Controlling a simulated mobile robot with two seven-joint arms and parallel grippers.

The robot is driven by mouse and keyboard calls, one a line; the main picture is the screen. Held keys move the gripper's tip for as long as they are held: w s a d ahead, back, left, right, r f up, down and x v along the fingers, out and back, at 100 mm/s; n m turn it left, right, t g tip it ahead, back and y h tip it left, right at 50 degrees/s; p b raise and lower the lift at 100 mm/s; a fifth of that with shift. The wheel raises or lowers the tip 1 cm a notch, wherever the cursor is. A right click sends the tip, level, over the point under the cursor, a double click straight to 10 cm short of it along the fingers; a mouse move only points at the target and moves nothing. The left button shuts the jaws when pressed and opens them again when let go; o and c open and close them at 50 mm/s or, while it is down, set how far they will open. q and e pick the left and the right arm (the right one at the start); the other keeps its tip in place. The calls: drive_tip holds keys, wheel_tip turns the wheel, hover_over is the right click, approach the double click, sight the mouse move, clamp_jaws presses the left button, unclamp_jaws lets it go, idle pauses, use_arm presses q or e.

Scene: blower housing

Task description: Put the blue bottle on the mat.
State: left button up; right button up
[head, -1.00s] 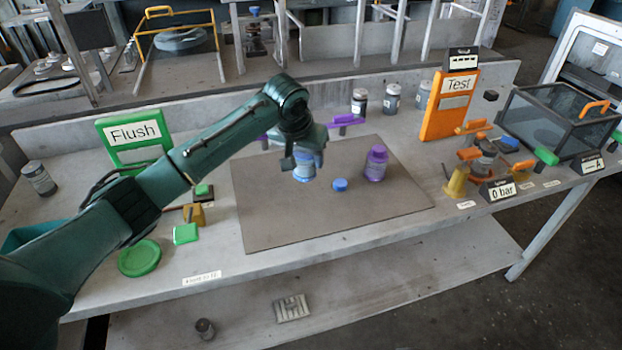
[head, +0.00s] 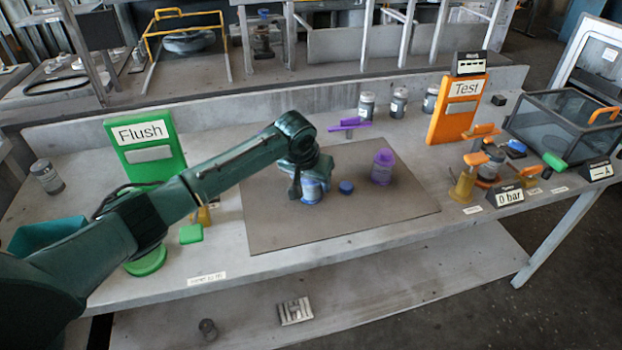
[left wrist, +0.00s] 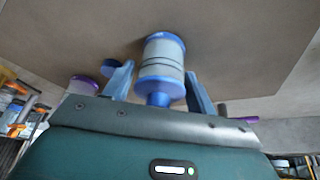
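The blue bottle (head: 312,190) is upright at or very near the surface of the grey-brown mat (head: 290,232); I cannot tell whether its base touches. My left gripper (head: 308,178) points down over it and hides its upper part. My right gripper is not in view.
A small blue cap (head: 346,187) and a purple bottle (head: 383,167) stand on the mat to the right of the gripper. A green Flush sign (head: 145,145) stands at the left, an orange Test sign (head: 459,108) at the right. The front of the mat is clear.

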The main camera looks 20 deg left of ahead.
use_arm(q)
drive_tip(key=shift+o, duration=1.2)
drive_tip(key=shift+r, duration=0.1)
drive_tip(key=v, duration=1.2)
drive_tip(key=shift+p, duration=0.4)
